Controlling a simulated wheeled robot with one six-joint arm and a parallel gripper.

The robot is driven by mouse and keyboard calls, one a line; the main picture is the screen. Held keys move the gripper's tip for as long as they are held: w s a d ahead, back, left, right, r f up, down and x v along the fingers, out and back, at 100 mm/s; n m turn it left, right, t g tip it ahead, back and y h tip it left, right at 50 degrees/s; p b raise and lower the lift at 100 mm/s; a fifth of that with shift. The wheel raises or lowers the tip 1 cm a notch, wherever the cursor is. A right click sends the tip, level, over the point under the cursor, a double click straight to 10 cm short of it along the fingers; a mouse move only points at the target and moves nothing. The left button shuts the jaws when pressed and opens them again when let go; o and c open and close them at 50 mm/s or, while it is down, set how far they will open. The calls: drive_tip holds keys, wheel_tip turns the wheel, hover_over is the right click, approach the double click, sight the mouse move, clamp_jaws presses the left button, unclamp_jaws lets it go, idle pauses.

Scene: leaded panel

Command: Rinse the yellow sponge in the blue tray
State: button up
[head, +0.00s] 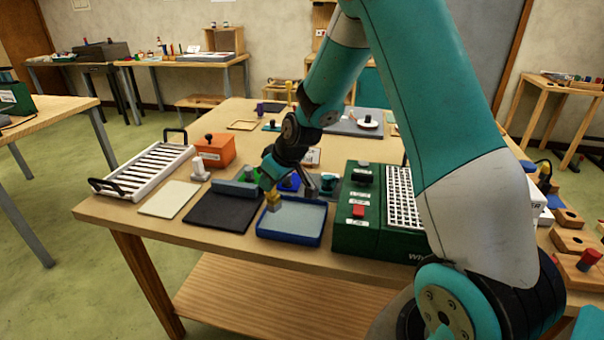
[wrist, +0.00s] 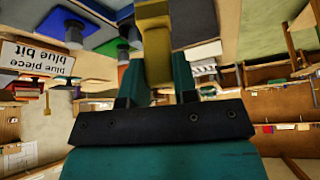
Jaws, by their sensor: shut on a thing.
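The yellow sponge (head: 273,201) is held below my gripper (head: 270,183), at the back left part of the blue tray (head: 288,240). The tray is shallow, with a pale blue-grey inside. My gripper is shut on a yellow piece (wrist: 155,40), which fills the space between the fingers in the wrist view. I cannot tell whether the sponge's lower end touches the tray's inside or hangs just above it.
A dark mat (head: 222,212) lies left of the tray, with a pale board (head: 169,199) beyond it. A green machine (head: 356,236) stands close on the right. Blue (head: 289,183) and other small pieces crowd behind the tray. The table's front edge is close.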

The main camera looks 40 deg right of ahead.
drive_tip(key=d+n, duration=0.1)
drive_tip(key=s+d+n+y, duration=0.1)
drive_tip(key=d, duration=0.1)
drive_tip(key=s+d+n+g, duration=0.1)
drive_tip(key=n, duration=0.1)
drive_tip(key=shift+s+d+r+y, duration=0.15)
drive_tip(key=shift+d+r+y, duration=0.05)
drive_tip(key=shift+y, duration=0.2)
wheel_tip(320, 180, down, 5)
drive_tip(key=b, duration=0.4)
drive_tip(key=shift+f+b, duration=0.2)
drive_tip(key=shift+b, duration=0.15)
drive_tip(key=shift+f, duration=0.3)
drive_tip(key=shift+s+d+b, duration=0.25)
drive_tip(key=shift+s+b, duration=0.1)
idle(0.8)
drive_tip(key=shift+w+a, duration=0.5)
drive_tip(key=shift+w, duration=0.15)
idle(0.5)
drive_tip(key=shift+s+d, duration=0.25)
drive_tip(key=shift+s, duration=0.05)
idle(0.4)
drive_tip(key=shift+r, duration=0.2)
idle(1.0)
